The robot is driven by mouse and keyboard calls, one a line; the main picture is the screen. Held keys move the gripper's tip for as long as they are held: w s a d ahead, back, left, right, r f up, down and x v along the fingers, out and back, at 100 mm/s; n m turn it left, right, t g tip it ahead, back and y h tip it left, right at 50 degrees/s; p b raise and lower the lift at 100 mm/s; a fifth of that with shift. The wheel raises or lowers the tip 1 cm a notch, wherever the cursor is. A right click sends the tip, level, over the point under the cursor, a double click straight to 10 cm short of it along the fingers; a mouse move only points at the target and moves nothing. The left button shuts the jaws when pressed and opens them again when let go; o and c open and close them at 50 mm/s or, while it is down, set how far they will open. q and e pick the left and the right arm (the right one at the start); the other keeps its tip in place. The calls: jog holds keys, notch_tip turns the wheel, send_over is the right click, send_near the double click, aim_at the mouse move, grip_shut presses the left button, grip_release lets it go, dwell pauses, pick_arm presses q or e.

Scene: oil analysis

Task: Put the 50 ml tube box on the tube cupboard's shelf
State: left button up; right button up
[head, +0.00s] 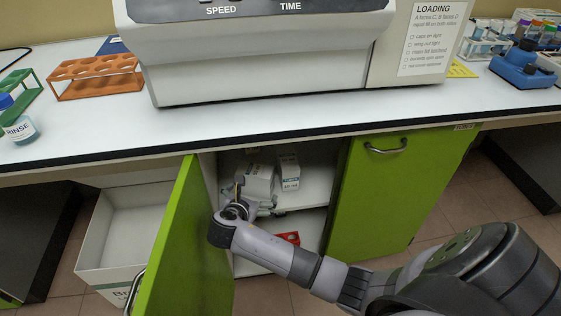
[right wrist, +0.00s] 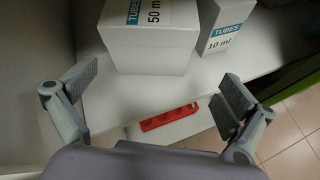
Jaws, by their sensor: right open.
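The white 50 ml tube box (right wrist: 152,52) stands on the tube cupboard's upper shelf (right wrist: 100,106), near its front edge. In the head view the box (head: 258,180) shows inside the open cupboard, partly behind my right gripper (head: 252,203). In the right wrist view my right gripper (right wrist: 158,86) is open, its fingers spread wide with nothing between them. The box is just beyond the fingertips, and I see a gap between them and its sides. My left gripper is not in view.
A 10 ml tube box (right wrist: 226,24) stands right of the 50 ml box. A red rack (right wrist: 168,117) lies on the lower level. The open green door (head: 178,245) is left of my arm; a closed door (head: 385,195) is right. A white bin (head: 118,235) stands further left.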

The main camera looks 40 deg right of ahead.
jog(key=s+a+f+m+g+y, duration=0.1)
jog(key=s+a+f+m+y, duration=0.1)
jog(key=s+f+m, duration=0.4)
jog(key=s+a+f+m+g+y, duration=0.2)
jog(key=s+f+m, duration=0.4)
jog(key=s, duration=0.8)
jog(key=s+a+f+m+g+y, duration=0.2)
jog(key=s+f+m+y, duration=0.3)
jog(key=s+m, duration=0.4)
jog(key=shift+s+a+f+m, duration=0.45)
jog(key=shift+a+m, duration=0.15)
jog(key=shift+a, duration=0.15)
